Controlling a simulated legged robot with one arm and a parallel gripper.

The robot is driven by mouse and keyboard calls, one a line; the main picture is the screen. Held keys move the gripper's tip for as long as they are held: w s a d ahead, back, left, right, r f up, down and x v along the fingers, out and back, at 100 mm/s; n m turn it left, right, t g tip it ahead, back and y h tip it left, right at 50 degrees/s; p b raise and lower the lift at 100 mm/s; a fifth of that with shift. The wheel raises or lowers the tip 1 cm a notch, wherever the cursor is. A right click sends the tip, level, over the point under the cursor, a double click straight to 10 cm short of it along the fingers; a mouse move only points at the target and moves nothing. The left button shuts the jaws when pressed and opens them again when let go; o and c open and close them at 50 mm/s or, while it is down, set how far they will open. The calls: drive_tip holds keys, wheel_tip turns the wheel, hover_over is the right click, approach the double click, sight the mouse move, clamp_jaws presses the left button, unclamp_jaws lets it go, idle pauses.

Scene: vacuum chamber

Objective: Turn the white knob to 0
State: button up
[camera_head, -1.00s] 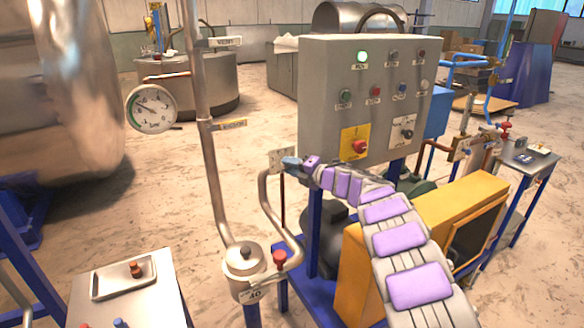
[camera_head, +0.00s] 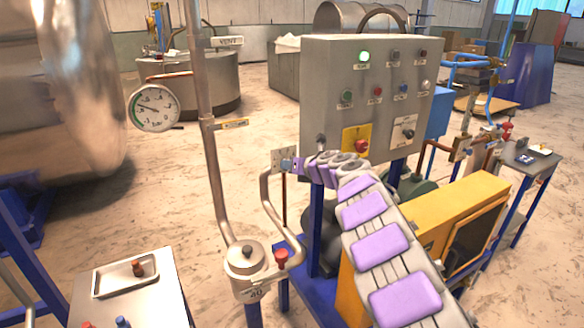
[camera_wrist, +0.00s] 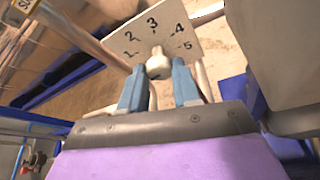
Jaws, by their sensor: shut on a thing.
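The white knob (camera_wrist: 158,67) sits on a pale plate (camera_wrist: 165,35) with the numbers 1 to 5 visible in the wrist view. The knob's narrow end points up toward the 3. No 0 mark can be seen. My gripper (camera_wrist: 158,76) has its two blue fingers on either side of the knob, shut on it. In the head view, my gripper (camera_head: 288,164) is at the small plate (camera_head: 277,156) left of the grey control panel, and the knob is hidden there.
The grey control panel (camera_head: 320,80) with buttons and a red switch (camera_head: 361,146) stands just behind my arm. A bent metal pipe (camera_head: 268,195) runs below the plate. A yellow cabinet (camera_head: 470,205) is at the right. A pressure gauge (camera_head: 154,108) is at the left.

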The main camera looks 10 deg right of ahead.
drive_tip(key=n+h, duration=0.1)
drive_tip(key=n, duration=0.1)
drive_tip(key=shift+a+f+n+h+b, duration=0.1)
drive_tip(key=shift+f+n+h+b, duration=0.1)
drive_tip(key=shift+n+h+b, duration=0.2)
drive_tip(key=shift+r, duration=0.2)
idle(0.4)
drive_tip(key=o, duration=1)
drive_tip(key=v, duration=1.7)
drive_tip(key=shift+s+a+f+b, duration=0.1)
drive_tip(key=shift+s+f+b, duration=0.2)
drive_tip(key=shift+b, duration=0.1)
